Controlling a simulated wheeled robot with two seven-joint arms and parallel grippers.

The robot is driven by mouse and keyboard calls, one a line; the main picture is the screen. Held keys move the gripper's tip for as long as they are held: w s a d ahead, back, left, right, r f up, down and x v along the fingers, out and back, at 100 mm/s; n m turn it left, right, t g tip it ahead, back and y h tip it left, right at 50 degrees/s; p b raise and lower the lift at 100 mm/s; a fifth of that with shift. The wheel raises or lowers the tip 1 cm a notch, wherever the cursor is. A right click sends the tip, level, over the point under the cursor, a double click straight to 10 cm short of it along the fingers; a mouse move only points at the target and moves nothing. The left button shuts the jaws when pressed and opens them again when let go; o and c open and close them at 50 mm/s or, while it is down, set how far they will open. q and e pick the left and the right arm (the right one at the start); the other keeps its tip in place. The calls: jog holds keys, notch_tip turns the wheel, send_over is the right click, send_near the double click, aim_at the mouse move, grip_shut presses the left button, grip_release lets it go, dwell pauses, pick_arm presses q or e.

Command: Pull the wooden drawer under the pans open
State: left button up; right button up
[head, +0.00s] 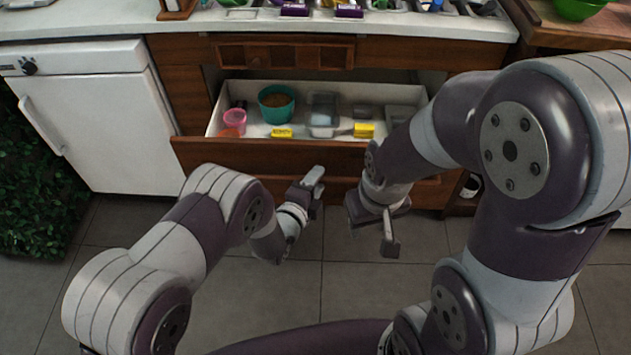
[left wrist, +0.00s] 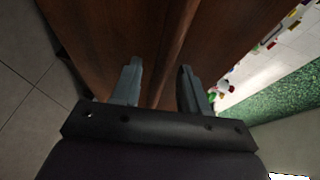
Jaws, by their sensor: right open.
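The wooden drawer (head: 260,155) under the counter stands pulled out. Its white inside shows, holding a teal bowl, a pink cup, a clear container and yellow items. The pans (head: 395,5) are set in the counter top above, cut off by the top edge. My left gripper (head: 316,180) is just in front of and below the drawer front; contact is hard to tell. The left wrist view shows its two fingers (left wrist: 158,88) apart, with brown wood panels (left wrist: 110,30) beyond them. My right gripper (head: 372,224) is open and empty, in front of the cabinet at the right.
A slotted wooden panel (head: 285,52) is above the open drawer, and another wooden front (head: 270,184) is below it. A white appliance (head: 105,120) stands at the left beside green foliage (head: 35,190). The tiled floor (head: 330,290) is clear in front.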

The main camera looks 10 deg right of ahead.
pick_arm(q)
jog(key=p+v, duration=0.3)
jog(key=v, duration=0.9)
jog(key=shift+s+a, duration=0.2)
jog(key=shift+s, duration=0.1)
